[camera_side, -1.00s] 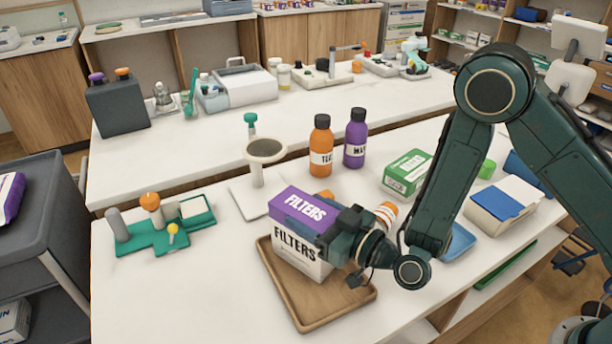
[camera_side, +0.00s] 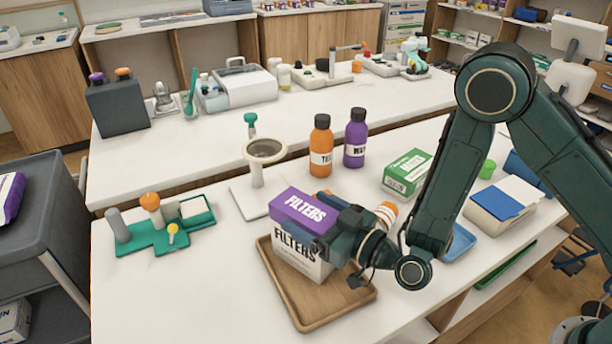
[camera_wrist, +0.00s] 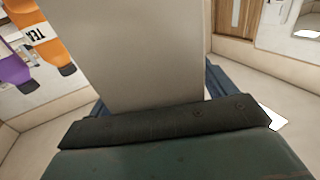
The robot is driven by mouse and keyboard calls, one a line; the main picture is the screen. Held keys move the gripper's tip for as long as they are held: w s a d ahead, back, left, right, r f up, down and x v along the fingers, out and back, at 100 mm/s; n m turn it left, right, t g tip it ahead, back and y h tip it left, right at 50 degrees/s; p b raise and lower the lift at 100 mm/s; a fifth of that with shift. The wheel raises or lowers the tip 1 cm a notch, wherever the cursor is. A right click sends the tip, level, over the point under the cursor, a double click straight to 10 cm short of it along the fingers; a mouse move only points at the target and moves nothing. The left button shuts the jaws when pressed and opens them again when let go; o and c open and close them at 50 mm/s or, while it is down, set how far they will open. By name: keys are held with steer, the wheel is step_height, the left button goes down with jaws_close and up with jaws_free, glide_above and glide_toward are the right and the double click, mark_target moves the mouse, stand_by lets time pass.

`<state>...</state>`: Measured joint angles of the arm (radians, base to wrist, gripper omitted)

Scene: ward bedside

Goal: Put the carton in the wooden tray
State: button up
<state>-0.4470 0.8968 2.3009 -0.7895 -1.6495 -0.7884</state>
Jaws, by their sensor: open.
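The carton (camera_side: 303,262), a white box with a purple top marked FILTERS, stands upright in the wooden tray (camera_side: 335,313), toward its back left part. My gripper (camera_side: 322,232) comes in from the right at the carton's upper part. Its jaws are open, with one finger in front of the carton's near face; the far finger is mostly hidden. In the wrist view, a plain grey-beige face of the carton (camera_wrist: 145,50) fills the middle, close to my gripper. Whether the fingers touch the carton cannot be told.
An orange bottle (camera_side: 321,147) and a purple bottle (camera_side: 356,139) stand behind the tray. A round-topped stand (camera_side: 257,172) is behind the carton. A green box (camera_side: 408,173) and a blue tray (camera_side: 460,241) lie to the right.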

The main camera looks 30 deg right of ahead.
steer(key=v, duration=0.7)
steer(key=shift+s, duration=0.2)
stand_by(0.6)
steer(key=d+r+n+g+h, duration=0.1)
steer(key=d+r+g, duration=0.55)
steer(key=r, duration=0.55)
steer(key=s+d+r+m+g+h, duration=0.2)
steer(key=s+d+h, duration=0.1)
steer(key=s+d, duration=0.5)
steer(key=s+d+r+m+g+h, duration=0.2)
steer(key=s+d, duration=0.6)
steer(key=s, duration=0.4)
steer(key=shift+s+r+m+h, duration=0.35)
steer(key=shift+r+m+h, duration=0.05)
steer(key=shift+r+m, duration=0.3)
